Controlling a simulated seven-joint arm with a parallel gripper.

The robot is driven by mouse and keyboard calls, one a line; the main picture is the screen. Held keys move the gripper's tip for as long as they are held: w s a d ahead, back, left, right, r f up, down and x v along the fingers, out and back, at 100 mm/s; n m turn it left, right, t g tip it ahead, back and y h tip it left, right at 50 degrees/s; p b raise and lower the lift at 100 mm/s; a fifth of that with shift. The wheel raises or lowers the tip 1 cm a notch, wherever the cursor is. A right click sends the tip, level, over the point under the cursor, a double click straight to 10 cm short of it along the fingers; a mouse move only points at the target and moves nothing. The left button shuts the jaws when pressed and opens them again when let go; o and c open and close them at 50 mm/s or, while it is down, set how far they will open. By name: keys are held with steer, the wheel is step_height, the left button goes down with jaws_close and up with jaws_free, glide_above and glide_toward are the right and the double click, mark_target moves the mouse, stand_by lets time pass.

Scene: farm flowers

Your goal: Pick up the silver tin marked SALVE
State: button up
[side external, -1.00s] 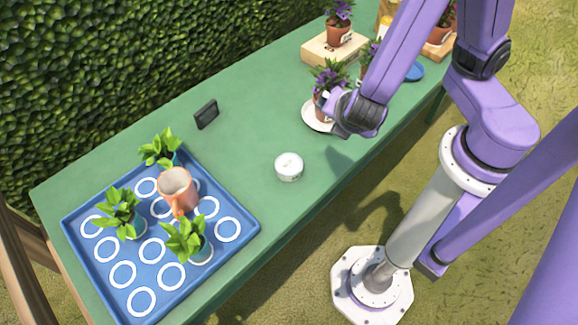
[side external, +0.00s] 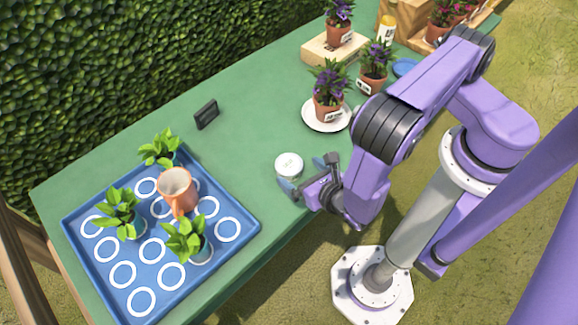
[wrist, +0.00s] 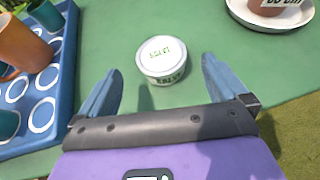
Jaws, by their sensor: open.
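The silver tin marked SALVE (side external: 289,164) stands upright on the green table, a short round tin with a pale lid. In the wrist view the tin (wrist: 162,60) shows green lettering on its lid and side, and sits ahead of my fingertips, roughly centred between them. My gripper (side external: 308,174) is low over the table's front part, just to the lower right of the tin. In the wrist view my gripper (wrist: 160,75) has its two blue fingers spread wide with nothing between them. I cannot tell the exact gap to the tin.
A blue tray (side external: 228,229) with white rings holds leafy potted plants and an orange mug (side external: 176,189) at left. A white saucer (side external: 322,124) with a potted purple flower (side external: 328,92) stands behind the tin. A small black block (side external: 206,115) lies left of centre.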

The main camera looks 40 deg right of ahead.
mark_target(289, 165)
steer(key=x, duration=0.6)
steer(key=shift+w+d+f, duration=0.15)
steer(key=shift+w, duration=0.2)
steer(key=c, duration=1.1)
